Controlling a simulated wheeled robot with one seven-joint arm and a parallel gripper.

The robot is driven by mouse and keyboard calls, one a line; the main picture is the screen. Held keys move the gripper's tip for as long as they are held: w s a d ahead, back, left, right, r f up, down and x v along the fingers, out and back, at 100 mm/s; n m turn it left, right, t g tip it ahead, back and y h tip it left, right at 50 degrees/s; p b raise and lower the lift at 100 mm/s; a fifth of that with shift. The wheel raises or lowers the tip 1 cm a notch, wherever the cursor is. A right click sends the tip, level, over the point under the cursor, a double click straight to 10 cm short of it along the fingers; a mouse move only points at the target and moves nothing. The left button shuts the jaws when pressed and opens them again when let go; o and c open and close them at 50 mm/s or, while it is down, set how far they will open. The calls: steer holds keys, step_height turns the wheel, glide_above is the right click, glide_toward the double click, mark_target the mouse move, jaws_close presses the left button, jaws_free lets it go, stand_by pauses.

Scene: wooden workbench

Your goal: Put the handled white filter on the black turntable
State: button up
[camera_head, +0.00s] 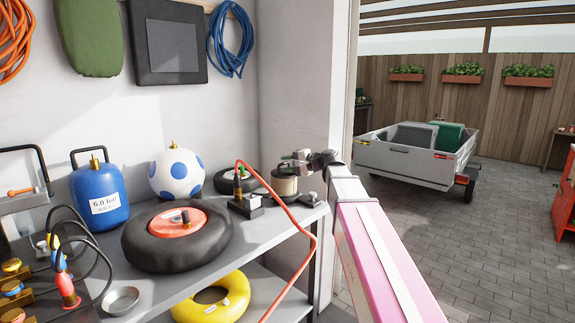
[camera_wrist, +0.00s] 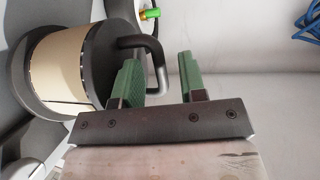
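The filter (camera_head: 284,185) is a cream cylinder with dark ends, standing at the far right end of the grey workbench. In the wrist view the filter (camera_wrist: 62,72) fills the left side, with a bent dark handle (camera_wrist: 152,58) on its lid. My gripper (camera_head: 303,160) is above and beside the filter. In the wrist view its green fingers (camera_wrist: 162,78) are apart, and the handle's end shows in the gap between them. I cannot tell whether they touch it. A flat dark piece (camera_head: 309,201) beside the filter may be the turntable; my arm partly hides that area.
A black box with a red hose (camera_head: 246,205) stands left of the filter. A large black tyre (camera_head: 150,255), a spotted ball (camera_head: 176,172) and a blue tank (camera_head: 99,195) crowd the bench. A wall post (camera_head: 341,90) rises just behind my arm.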

steer(key=shift+r, duration=0.2)
steer(key=v, duration=1.2)
